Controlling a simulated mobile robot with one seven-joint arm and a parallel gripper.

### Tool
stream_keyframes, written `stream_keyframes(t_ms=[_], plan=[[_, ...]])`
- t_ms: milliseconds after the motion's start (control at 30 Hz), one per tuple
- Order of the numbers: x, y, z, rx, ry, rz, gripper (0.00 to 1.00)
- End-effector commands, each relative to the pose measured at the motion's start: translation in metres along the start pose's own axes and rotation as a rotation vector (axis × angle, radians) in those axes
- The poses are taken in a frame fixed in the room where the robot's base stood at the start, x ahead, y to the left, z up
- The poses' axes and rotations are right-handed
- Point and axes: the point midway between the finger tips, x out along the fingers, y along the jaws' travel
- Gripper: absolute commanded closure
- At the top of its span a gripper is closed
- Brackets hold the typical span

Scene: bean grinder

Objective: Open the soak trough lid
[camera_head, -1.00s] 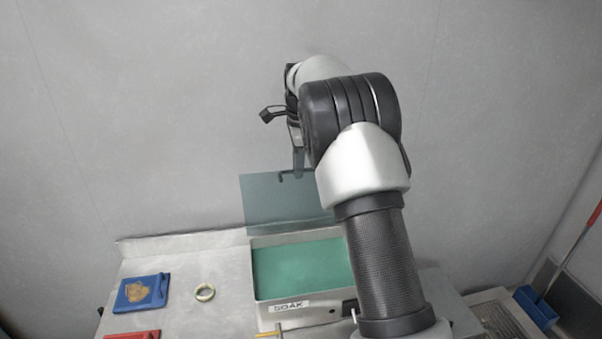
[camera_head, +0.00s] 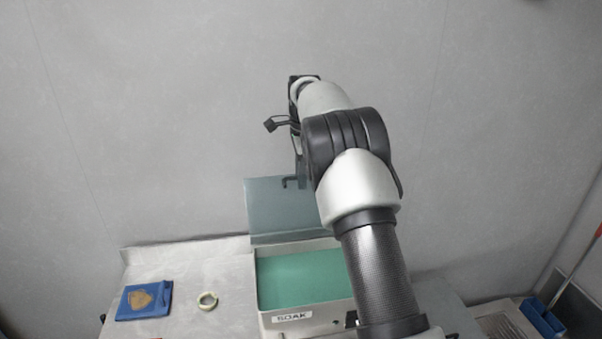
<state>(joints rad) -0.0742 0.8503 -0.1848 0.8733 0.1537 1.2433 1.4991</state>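The soak trough (camera_head: 292,318) is a pale box labelled SOAK with a green inside, standing on the counter. Its lid (camera_head: 270,208) is a translucent blue-grey panel that stands raised, near upright, along the trough's back edge, so the trough is open on top. A small dark handle (camera_head: 290,183) shows near the lid's top edge. My gripper (camera_head: 296,172) is at the top of the lid near this handle, partly hidden behind my arm. I cannot tell whether it touches the handle or whether its fingers are open or shut. My arm hides the trough's right side.
A blue dustpan-like bin (camera_head: 541,318) stands at the far right. The grey wall is close behind the lid.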

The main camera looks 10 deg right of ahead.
Motion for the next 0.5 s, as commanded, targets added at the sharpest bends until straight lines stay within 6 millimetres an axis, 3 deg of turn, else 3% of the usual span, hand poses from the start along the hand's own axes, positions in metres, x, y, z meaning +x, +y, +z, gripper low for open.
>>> stream_keyframes(t_ms=[300,500], plan=[[-0.008,-0.003,0.0,0.0,0.0,-0.01,0.72],[-0.037,-0.003,0.0,0.0,0.0,-0.013,0.72]])
